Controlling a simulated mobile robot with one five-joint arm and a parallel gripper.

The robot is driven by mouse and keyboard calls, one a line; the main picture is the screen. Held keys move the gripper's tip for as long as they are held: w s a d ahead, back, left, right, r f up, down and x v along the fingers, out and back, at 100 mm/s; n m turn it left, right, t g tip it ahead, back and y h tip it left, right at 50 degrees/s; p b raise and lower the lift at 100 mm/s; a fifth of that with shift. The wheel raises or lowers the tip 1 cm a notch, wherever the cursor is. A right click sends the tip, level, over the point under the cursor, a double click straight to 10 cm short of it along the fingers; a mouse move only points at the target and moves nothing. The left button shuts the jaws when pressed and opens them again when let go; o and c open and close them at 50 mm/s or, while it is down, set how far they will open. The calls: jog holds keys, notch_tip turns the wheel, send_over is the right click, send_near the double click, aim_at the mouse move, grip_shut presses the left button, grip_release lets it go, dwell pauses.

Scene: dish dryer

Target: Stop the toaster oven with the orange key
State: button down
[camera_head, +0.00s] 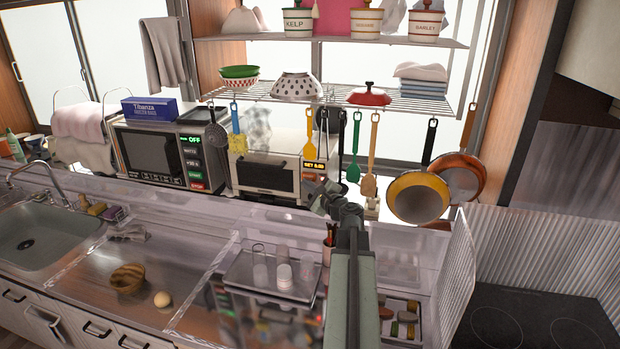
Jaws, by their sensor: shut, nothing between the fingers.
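The white toaster oven (262,174) stands on the back counter, right of the microwave. Its small display (314,166) at the right end glows orange and seems to read "SET 0:00". My gripper (313,186) is shut and empty, just below that display in the picture, in front of the oven's right-hand panel. I cannot tell whether it touches the panel. The gripper and wrist cover the lower part of the panel, and I cannot make out the orange key.
A microwave (152,156) showing "OFF" stands to the left. Utensils hang before the toaster oven, including a yellow spatula (310,140) and a green one (354,160). Pans (418,198) hang at the right.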

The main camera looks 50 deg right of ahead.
jog(key=a, duration=0.1)
jog(key=s+a, duration=0.1)
jog(key=a, duration=0.1)
jog(key=s+a, duration=0.1)
jog(key=shift+s+a, duration=0.15)
jog(key=shift+a, duration=0.1)
dwell(0.8)
